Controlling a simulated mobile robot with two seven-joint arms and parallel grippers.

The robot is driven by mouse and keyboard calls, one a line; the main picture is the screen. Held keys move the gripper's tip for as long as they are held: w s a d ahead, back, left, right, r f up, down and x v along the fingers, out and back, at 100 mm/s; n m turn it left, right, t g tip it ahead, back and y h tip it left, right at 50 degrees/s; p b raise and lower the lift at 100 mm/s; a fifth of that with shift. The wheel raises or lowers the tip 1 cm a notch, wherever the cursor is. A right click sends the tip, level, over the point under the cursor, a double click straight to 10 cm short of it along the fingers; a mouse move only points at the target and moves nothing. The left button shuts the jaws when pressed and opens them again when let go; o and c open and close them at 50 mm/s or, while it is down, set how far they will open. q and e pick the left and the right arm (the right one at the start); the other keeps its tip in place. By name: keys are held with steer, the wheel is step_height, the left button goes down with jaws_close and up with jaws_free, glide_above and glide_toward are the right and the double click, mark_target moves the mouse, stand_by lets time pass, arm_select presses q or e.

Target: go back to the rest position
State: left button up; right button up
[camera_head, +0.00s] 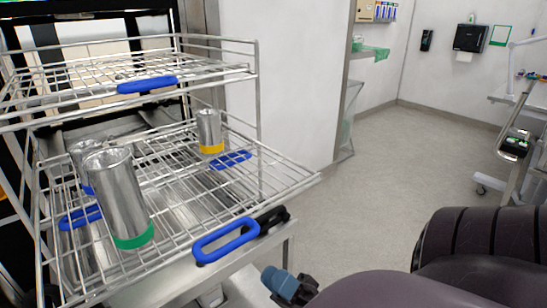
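What looks like my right gripper (290,286), a small blue-grey and black part, shows at the bottom middle, beside the large dark purple links of my arm (385,290). It is below and to the right of the rack's front blue handle (225,241) and looks apart from it. Its fingers are too small and partly hidden to tell whether they are open or shut. I see nothing held in it. My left gripper is not in view.
A wire rack (290,180) stands at the left, its lower shelf pulled outward. On it stand metal canisters with a green band (118,200), a yellow band (208,130) and a blue band (82,152). The floor (370,180) to the right is clear. A cart (515,145) stands far right.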

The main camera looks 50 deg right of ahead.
steer(key=w+a+f+n+g+h, duration=0.1)
steer(key=w+f+n+g+h, duration=0.35)
steer(key=f, duration=0.45)
steer(key=w+a+f+n+g+h, duration=0.1)
steer(key=f+n+g+h, duration=0.3)
steer(key=f+n+g, duration=0.4)
steer(key=s+a+f+m+g+h, duration=0.2)
steer(key=s+f+m, duration=0.2)
steer(key=f, duration=0.2)
steer(key=shift+a+f+h, duration=0.2)
steer(key=shift+f+h, duration=0.15)
